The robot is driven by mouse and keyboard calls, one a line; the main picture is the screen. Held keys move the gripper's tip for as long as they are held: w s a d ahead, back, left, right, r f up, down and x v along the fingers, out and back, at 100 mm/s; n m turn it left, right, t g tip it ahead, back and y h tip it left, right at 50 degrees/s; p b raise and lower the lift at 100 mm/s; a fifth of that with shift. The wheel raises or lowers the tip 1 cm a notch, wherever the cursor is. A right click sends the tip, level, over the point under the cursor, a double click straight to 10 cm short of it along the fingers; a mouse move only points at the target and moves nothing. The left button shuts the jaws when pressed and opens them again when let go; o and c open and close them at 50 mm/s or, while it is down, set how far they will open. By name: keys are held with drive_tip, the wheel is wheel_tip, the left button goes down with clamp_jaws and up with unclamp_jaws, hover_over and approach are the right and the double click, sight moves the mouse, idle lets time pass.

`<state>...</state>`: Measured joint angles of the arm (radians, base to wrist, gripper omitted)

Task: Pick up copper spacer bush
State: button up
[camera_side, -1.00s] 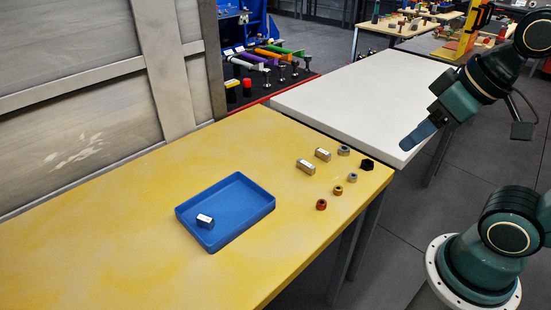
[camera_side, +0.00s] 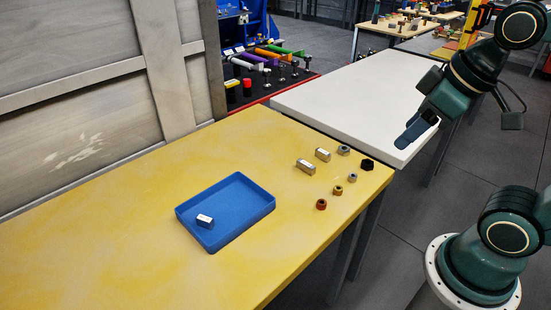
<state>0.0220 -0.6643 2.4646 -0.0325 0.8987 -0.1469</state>
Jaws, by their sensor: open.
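A small copper-coloured bush (camera_side: 321,204) stands on the yellow table near its right edge, the front-most of a loose group of small parts. My gripper (camera_side: 408,141) is up at the right, above the near edge of the white table, pointing down and to the left. It is open, apart from every part, with nothing seen between its fingers. The gap between the fingers is hard to make out from this side.
A blue tray (camera_side: 182,216) holds one metal block (camera_side: 205,220). Near the bush lie a brass nut (camera_side: 338,190), grey nuts (camera_side: 353,177) (camera_side: 344,150), a black nut (camera_side: 367,165) and two metal blocks (camera_side: 306,167) (camera_side: 323,154). The yellow table's left part is clear.

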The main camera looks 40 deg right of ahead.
drive_tip(key=w+d+f+n+g+y, duration=0.2)
drive_tip(key=w+f+n+g, duration=0.3)
drive_tip(key=w+f+n, duration=0.7)
drive_tip(key=w+n+y, duration=0.1)
drive_tip(key=w+n, duration=0.2)
drive_tip(key=n, duration=0.3)
drive_tip(key=shift+w+d+f+g, duration=0.25)
drive_tip(key=shift+f+g, duration=0.05)
hover_over(322, 202)
drive_tip(key=d, duration=0.2)
drive_tip(key=shift+w+f, duration=0.2)
drive_tip(key=shift+f, duration=3.95)
drive_tip(key=shift+f, duration=0.15)
drive_tip(key=shift+x, duration=2.45)
